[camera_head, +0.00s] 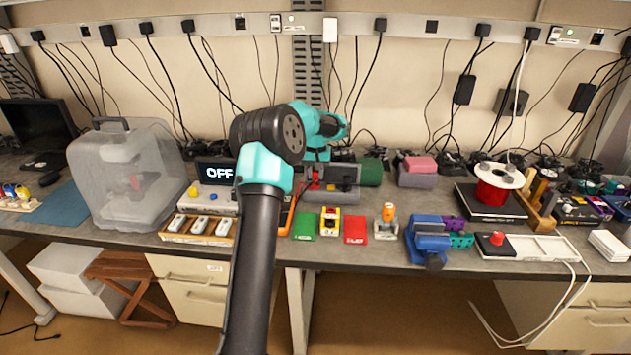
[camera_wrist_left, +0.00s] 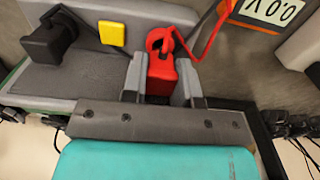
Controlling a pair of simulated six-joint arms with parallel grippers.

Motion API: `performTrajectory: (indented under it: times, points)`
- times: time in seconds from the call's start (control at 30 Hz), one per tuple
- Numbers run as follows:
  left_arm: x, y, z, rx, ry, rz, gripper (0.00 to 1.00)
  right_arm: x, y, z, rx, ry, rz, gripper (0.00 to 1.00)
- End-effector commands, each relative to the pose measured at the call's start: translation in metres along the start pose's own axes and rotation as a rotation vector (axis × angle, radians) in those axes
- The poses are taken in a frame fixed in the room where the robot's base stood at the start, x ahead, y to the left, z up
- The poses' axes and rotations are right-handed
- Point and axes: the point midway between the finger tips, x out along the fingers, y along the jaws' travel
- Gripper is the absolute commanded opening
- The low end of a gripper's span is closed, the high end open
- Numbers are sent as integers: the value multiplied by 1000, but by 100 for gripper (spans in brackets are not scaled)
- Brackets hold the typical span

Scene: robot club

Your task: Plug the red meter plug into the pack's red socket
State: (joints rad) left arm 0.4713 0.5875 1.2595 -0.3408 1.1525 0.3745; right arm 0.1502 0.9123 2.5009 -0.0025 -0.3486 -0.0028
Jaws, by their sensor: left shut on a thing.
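The red meter plug (camera_wrist_left: 160,68) is between the two fingers of my left gripper (camera_wrist_left: 161,85) in the left wrist view. The gripper is shut on it, and a red lead loops from its top. The plug's lower end is dark, and I cannot tell whether it is seated in anything. In the head view the gripper (camera_head: 315,178) is at the grey block (camera_head: 343,180), which may be the pack. A black plug (camera_wrist_left: 48,38) and a yellow square (camera_wrist_left: 112,33) sit along the grey body. The red socket is not clearly visible. My right gripper is not in view.
The orange meter (camera_wrist_left: 268,10) shows 0.0 V in the left wrist view. An OFF display box (camera_head: 214,171) stands left of my arm. Green (camera_head: 304,227) and red (camera_head: 355,231) pads lie in front, and a blue vise (camera_head: 428,238) stands to the right.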

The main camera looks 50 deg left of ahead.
Motion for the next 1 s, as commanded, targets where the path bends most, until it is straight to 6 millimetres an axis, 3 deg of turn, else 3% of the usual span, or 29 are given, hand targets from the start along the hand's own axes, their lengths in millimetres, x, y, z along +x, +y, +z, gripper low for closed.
performTrajectory:
  times: [1.0]
  points:
    - [-32, 0, 0, 0, 0, 0, 5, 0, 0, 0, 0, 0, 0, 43]
